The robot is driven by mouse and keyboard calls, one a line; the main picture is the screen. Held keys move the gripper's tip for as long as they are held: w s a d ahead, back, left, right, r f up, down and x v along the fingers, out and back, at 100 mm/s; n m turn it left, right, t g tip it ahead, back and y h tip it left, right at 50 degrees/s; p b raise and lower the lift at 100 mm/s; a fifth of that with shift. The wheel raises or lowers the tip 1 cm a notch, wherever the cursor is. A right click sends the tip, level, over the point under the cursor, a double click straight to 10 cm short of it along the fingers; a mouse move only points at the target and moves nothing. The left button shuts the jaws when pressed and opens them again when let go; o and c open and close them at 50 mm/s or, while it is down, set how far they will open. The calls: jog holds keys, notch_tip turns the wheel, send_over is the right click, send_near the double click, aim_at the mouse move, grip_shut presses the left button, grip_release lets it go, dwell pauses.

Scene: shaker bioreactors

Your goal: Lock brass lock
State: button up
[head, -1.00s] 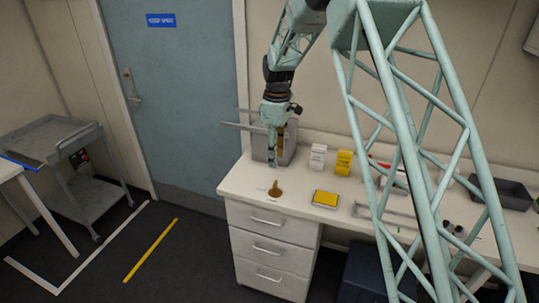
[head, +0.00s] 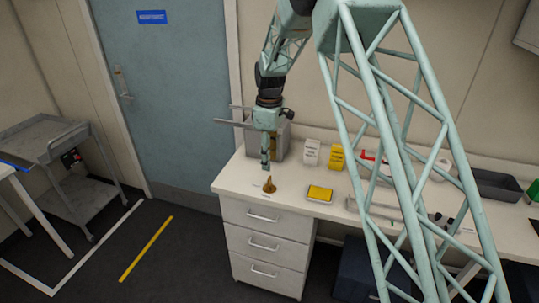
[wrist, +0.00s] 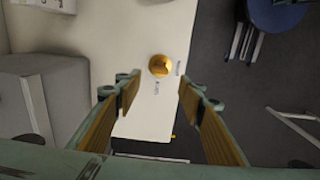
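A small brass piece (head: 269,187) stands on the white bench near its left front corner. In the head view it has a wide base and a narrower top. In the wrist view the brass piece (wrist: 160,66) looks round and golden with a notch, ahead of and between the fingertips; I cannot tell for sure that it is the brass lock. My gripper (head: 265,166) points down above it, apart from it. In the wrist view my gripper (wrist: 157,85) is open, its brown-padded fingers wide apart with nothing between them.
A grey metal box (head: 284,143) with rods stands behind my gripper. A yellow-topped tray (head: 319,194), a white carton (head: 311,152) and a yellow carton (head: 337,157) lie to the right. The bench front edge is close to the brass piece.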

aim_at(269, 178)
jog(key=shift+f, duration=5.3)
jog(key=shift+c, duration=0.5)
jog(key=c, duration=0.8)
